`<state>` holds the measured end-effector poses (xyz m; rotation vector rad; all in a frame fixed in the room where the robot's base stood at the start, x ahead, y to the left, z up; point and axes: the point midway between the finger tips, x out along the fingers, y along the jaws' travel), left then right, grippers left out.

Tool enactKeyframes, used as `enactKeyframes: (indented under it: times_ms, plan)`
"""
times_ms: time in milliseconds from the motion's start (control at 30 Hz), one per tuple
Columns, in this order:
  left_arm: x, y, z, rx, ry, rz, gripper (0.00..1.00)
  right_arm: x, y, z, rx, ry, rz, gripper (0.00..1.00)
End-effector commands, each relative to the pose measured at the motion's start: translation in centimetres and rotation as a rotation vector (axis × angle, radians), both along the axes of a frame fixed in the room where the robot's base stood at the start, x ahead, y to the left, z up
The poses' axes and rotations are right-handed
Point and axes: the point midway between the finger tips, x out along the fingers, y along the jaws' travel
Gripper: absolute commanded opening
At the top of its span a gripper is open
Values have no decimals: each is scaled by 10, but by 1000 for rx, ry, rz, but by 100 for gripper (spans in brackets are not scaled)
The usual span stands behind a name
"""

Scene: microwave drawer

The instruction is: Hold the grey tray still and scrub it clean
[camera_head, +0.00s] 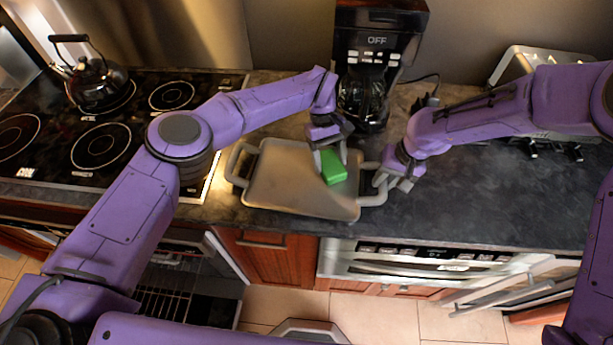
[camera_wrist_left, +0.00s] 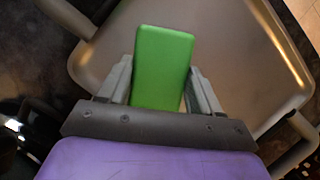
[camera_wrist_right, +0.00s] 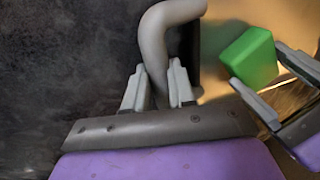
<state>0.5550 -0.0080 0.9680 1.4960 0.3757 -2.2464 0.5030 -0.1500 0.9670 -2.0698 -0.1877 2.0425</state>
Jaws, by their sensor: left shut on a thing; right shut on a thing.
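The grey tray (camera_head: 285,185) lies on the dark countertop, with a looped handle at its left and right ends. My left gripper (camera_head: 333,147) is shut on a green sponge (camera_head: 333,167), held over the right part of the tray; whether it touches the surface is hard to tell. In the left wrist view the sponge (camera_wrist_left: 163,62) sits between both fingers. My right gripper (camera_head: 380,181) is shut on the tray's right handle (camera_wrist_right: 155,45), which passes between its fingers in the right wrist view. The sponge and left fingers show close by there.
A stove (camera_head: 100,135) with a kettle (camera_head: 97,82) is at the left. A coffee maker (camera_head: 377,65) stands behind the tray, and a toaster (camera_head: 540,65) is at the back right. Bare countertop (camera_head: 490,200) lies right of the tray. An oven front is below the counter edge.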

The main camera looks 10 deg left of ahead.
Motion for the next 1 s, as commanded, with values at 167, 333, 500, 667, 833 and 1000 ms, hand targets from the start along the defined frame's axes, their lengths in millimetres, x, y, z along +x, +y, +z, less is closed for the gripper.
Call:
enactKeyframes:
  times_ms: [167,333,500,667,833,1000]
  plan:
    - [2,18,-4,10,-1,4,2,-2,-3,-4,-5,8,0,0]
    - [2,22,-3,9,-2,2,2,-3,-3,-4,-5,9,0,0]
    - [1,10,-2,8,-3,1,2,-3,-2,-4,-4,8,1,0]
    - [0,0,0,6,-2,0,2,-3,-2,-4,-4,8,1,0]
    - [0,-6,0,5,-2,1,2,-3,-2,-4,-4,8,1,0]
    - [-1,-20,-2,5,-2,0,2,-3,-2,-4,-4,8,1,0]
